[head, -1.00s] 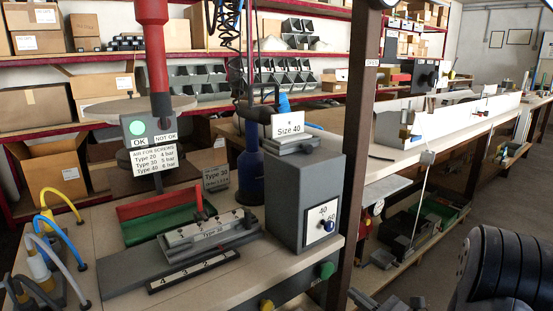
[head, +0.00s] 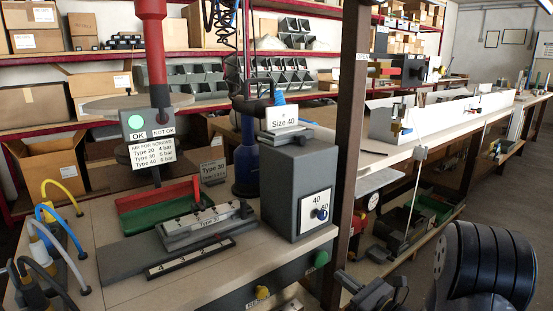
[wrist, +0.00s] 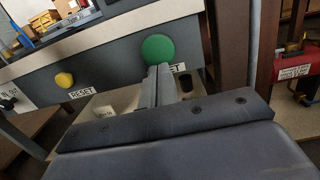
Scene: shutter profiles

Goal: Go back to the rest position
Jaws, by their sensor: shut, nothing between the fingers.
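My gripper (wrist: 157,86) is shut and empty in the wrist view, its two fingers side by side. Its fingertips overlap the lower edge of a round green button (wrist: 158,48) on the grey front panel of the workbench (wrist: 108,62); I cannot tell whether they touch it. In the head view my gripper (head: 372,292) shows at the bottom edge, right of the bench front, partly cut off. The same green button (head: 321,259) shows there uncovered, at the bench's right end.
A yellow button (wrist: 64,80) with a RESET label (wrist: 82,93) sits left of the green one. A dark post (head: 345,150) rises by the bench's right end. A grey Size 40 box (head: 301,190) stands on the bench. Floor is open at right.

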